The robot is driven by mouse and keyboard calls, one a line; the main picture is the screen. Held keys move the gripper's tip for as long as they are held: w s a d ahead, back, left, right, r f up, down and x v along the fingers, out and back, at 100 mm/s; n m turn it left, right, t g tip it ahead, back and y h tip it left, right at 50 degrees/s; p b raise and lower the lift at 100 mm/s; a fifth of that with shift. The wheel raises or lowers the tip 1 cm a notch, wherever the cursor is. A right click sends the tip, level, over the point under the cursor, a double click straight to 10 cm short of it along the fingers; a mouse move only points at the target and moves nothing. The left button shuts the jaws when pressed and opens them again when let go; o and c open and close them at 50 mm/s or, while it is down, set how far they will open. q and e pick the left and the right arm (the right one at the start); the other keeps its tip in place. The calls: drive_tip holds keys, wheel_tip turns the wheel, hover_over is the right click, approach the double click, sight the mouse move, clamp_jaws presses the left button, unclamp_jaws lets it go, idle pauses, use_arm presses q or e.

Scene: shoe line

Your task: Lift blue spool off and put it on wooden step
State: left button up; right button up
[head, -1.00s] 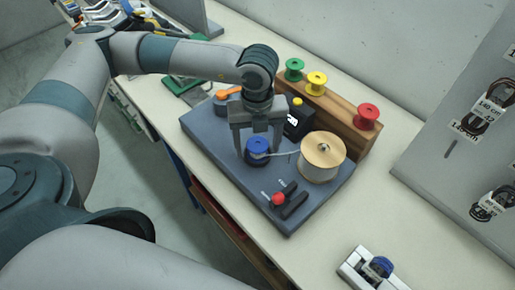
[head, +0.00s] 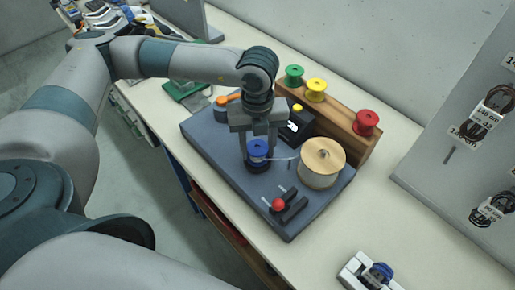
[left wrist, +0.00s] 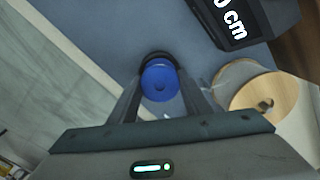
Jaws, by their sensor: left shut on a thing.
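The blue spool (head: 258,149) is between the fingers of my left gripper (head: 259,156), which is shut on it. The spool is upright over a dark round base (head: 258,168) on the blue-grey board; I cannot tell how far it is clear of that base. In the left wrist view the spool (left wrist: 160,83) shows between the two fingers. The wooden step (head: 346,136) stands at the board's back right edge, with green (head: 294,75), yellow (head: 316,90) and red (head: 367,122) spools on it. My right gripper is not in view.
A large pale reel (head: 321,163) stands just right of the gripper, a thin line running from it towards the blue spool. A black display box (head: 298,125) is behind. A red-knobbed lever (head: 279,204) is in front. The table right of the board is mostly clear.

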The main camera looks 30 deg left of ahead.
use_arm(q)
wheel_tip(320, 180, up, 3)
drive_tip(key=shift+f+p, duration=0.1)
drive_tip(key=shift+p, duration=0.35)
drive_tip(key=s+d+r+p, duration=0.4)
drive_tip(key=s+r+p, duration=0.3)
drive_tip(key=s+p, duration=0.4)
drive_tip(key=shift+p, duration=1.45)
